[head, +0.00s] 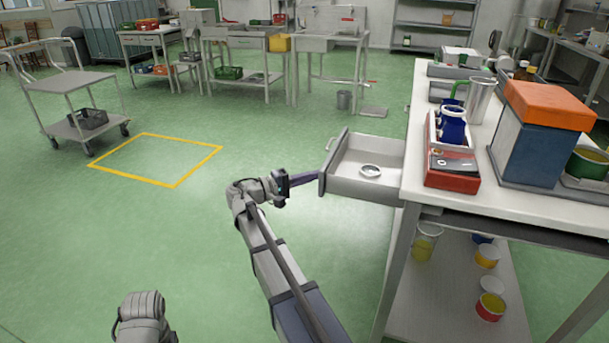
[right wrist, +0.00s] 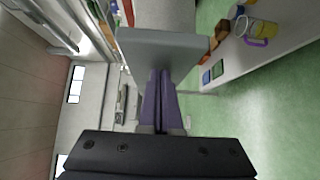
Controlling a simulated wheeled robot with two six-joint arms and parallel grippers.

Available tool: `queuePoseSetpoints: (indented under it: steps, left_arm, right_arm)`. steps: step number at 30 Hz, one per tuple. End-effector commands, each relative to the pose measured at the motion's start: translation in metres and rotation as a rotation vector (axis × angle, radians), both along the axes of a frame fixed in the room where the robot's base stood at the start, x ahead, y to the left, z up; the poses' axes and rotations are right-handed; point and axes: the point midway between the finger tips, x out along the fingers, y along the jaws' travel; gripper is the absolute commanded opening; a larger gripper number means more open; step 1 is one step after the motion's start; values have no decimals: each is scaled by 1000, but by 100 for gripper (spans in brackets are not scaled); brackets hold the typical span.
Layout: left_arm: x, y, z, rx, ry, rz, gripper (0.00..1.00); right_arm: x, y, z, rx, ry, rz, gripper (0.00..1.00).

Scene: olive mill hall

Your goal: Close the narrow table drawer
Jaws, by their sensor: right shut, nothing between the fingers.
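The narrow table drawer (head: 346,187) is open and sticks out to the left from the white-topped table (head: 455,192). A white ring-shaped item (head: 371,171) lies inside it. My right gripper (head: 315,176) is shut and empty. Its purple fingers point at the outer face of the drawer front, at or very close to it; I cannot tell whether they touch. In the right wrist view the closed fingers (right wrist: 159,78) end at the grey drawer front panel (right wrist: 155,48). Part of my left arm shows at the bottom left of the head view, but its gripper does not show.
The tabletop holds a red tray (head: 452,180) with blue jars, a metal jug (head: 480,101) and a blue box with an orange lid (head: 545,130). Cups stand on the shelf (head: 450,285) below. A cart (head: 72,95) stands far left. The green floor left of the drawer is clear.

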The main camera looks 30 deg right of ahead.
Motion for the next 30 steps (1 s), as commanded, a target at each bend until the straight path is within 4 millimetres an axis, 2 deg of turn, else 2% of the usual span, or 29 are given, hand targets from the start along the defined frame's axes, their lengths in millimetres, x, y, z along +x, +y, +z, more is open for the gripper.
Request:
queuePoseSetpoints:
  steps: [1, 18, 24, 30]
  left_arm:
    - [0, 0, 0, 0, 0, 0, 100]
    - [0, 0, 0, 0, 0, 0, 100]
    - [0, 0, 0, 0, 0, 0, 100]
    - [0, 0, 0, 0, 0, 0, 100]
  right_arm:
    - [-15, -8, 0, 0, 0, -6, 0]
    - [-134, -99, 0, 0, 0, -6, 0]
    - [-163, -123, 0, 0, 0, -5, 0]
    - [-180, -137, 0, 0, 0, -3, 0]
